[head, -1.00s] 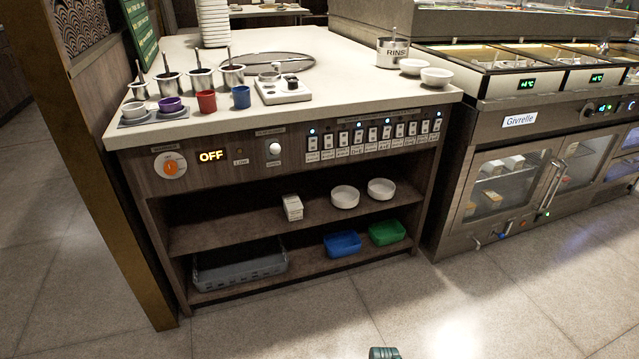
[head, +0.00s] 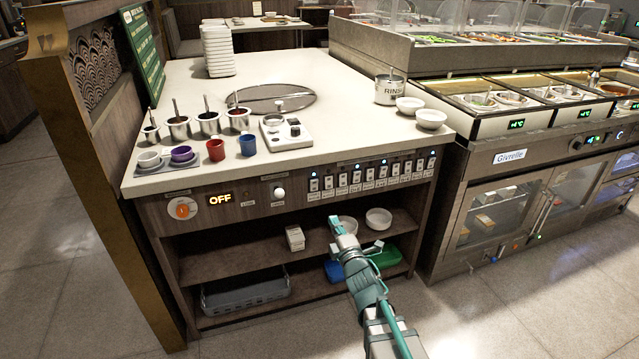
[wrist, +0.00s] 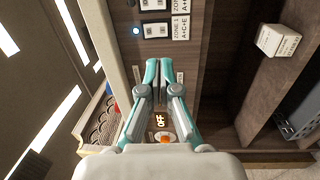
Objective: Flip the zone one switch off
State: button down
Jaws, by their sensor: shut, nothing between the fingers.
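The zone one switch (head: 314,184) is the leftmost of a row of white rockers on the counter's wood front. In the wrist view the zone one switch (wrist: 155,30) sits beside a "ZONE 1 A+C+E" label (wrist: 180,28), and a blue light (wrist: 136,30) next to it is lit. The rocker's tilt is too small to tell. My gripper (head: 335,221) is shut and empty, below and a little right of that switch in the head view. In the wrist view my gripper (wrist: 159,68) points toward the panel, its tips apart from the switch.
An orange dial (head: 183,208), an OFF display (head: 220,199) and a white knob (head: 279,193) are left of the switches. The open shelf below holds bowls, a small box (head: 295,238) and a grey basket (head: 246,291). The countertop edge overhangs the panel.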

aim_at(315, 183)
jog(key=shift+a+r+n, duration=0.3)
jog(key=shift+a+r, duration=0.05)
jog(key=shift+r, duration=0.45)
jog(key=x, duration=1.4)
jog(key=shift+s+r, duration=0.1)
jog(key=shift+r, duration=0.1)
